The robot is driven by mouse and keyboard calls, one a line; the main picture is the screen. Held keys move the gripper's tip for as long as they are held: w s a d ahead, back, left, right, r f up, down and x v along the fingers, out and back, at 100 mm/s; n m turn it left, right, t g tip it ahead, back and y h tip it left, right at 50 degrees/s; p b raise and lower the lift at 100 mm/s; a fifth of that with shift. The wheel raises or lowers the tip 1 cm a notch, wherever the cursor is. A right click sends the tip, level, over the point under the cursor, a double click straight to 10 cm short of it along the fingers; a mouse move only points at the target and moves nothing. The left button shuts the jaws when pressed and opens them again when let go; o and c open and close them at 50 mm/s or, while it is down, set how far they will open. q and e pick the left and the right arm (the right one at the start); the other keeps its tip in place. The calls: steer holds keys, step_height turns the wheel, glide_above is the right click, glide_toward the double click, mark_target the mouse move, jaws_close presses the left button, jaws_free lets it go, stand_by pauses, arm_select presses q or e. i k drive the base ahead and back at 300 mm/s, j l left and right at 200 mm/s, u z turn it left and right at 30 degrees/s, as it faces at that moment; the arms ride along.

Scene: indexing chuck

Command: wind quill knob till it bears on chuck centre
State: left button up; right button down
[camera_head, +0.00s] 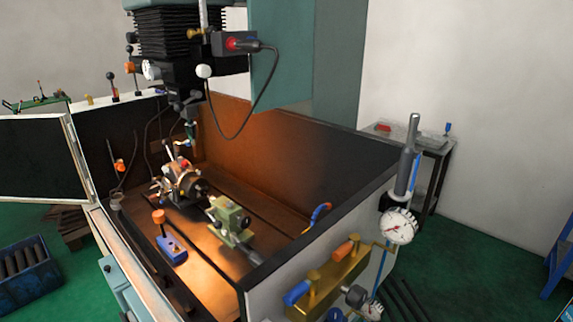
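The indexing chuck (183,187), a dark metal unit with a red and orange part on top, sits on the lit machine bed. A pale green tailstock (229,217) stands to its right and nearer to me. A dark grey cylindrical part (250,256) sticks out at the tailstock's near end, on the side away from the chuck; it may be the quill knob. The quill tip and the chuck centre are too small to make out, so I cannot tell whether they touch. Neither of my grippers is in view.
A blue block with an orange-topped lever (172,246) stands on the bed left of the tailstock. The enclosure's right wall (330,225) rises beside the bed, with gauges (398,227) and brass fittings outside. The spindle head (170,65) and a looping cable hang above.

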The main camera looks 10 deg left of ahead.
mark_target(245, 221)
steer(key=k+j+u, duration=0.1)
steer(key=u, duration=0.3)
steer(key=k+j+u, duration=0.1)
steer(key=u, duration=0.25)
steer(key=j, duration=0.1)
